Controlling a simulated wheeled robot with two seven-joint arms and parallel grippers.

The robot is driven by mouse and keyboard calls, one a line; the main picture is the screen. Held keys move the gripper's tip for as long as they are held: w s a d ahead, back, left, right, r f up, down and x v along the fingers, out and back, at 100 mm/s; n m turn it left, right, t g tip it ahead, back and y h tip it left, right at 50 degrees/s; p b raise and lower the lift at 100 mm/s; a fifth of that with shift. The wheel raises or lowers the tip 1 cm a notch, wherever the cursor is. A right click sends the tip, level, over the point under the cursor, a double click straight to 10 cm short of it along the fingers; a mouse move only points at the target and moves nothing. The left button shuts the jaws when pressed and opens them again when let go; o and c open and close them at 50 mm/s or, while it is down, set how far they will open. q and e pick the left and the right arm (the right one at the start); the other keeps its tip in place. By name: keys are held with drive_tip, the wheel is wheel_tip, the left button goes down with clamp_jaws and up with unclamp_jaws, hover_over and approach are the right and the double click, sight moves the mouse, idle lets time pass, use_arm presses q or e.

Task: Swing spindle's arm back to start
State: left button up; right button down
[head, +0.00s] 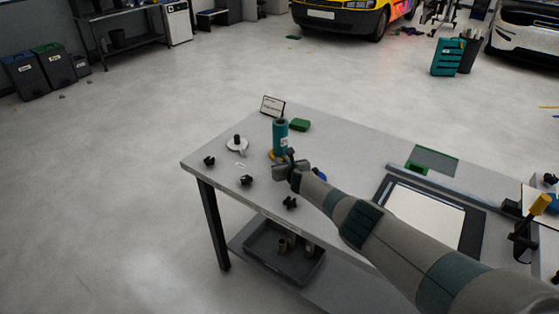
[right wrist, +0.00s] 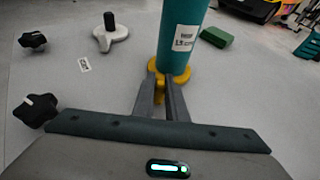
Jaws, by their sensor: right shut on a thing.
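A teal roll (head: 280,136) with a white label stands upright on a yellow base (head: 271,155), near the table's far left corner. In the right wrist view the teal roll (right wrist: 183,38) stands just beyond my fingertips. The yellow base (right wrist: 181,75) shows under it. A yellow arm (right wrist: 157,84) at its near left side lies between my fingers. My right gripper (right wrist: 160,98) is shut on this yellow arm, low beside the roll. In the head view my right gripper (head: 288,163) partly hides the base. My left gripper is not in view.
A white piece with a black post (head: 237,145) stands left of the roll. Several black knobs (head: 247,180) lie on the table (head: 222,172). A green block (head: 300,125) and a small sign (head: 272,106) are behind. A framed panel (head: 428,211) lies to the right.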

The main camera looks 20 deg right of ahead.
idle(0.6)
drive_tip(key=c, duration=1.8)
unclamp_jaws()
drive_tip(key=shift+a, duration=0.15)
drive_tip(key=shift+o, duration=0.2)
drive_tip(key=shift+s+r+p, duration=0.2)
drive_tip(key=shift+s+p, duration=0.05)
drive_tip(key=shift+p, duration=0.3)
drive_tip(key=p+v, duration=0.2)
drive_tip(key=p, duration=0.1)
drive_tip(key=shift+s+r, duration=0.25)
drive_tip(key=p+v, duration=0.2)
drive_tip(key=shift+s, duration=0.35)
drive_tip(key=v, duration=0.1)
drive_tip(key=p+v, duration=0.1)
drive_tip(key=shift+s+d+r, duration=0.1)
drive_tip(key=shift+s+d, duration=0.1)
drive_tip(key=shift+s, duration=0.1)
drive_tip(key=v, duration=0.8)
drive_tip(key=shift+s, duration=0.35)
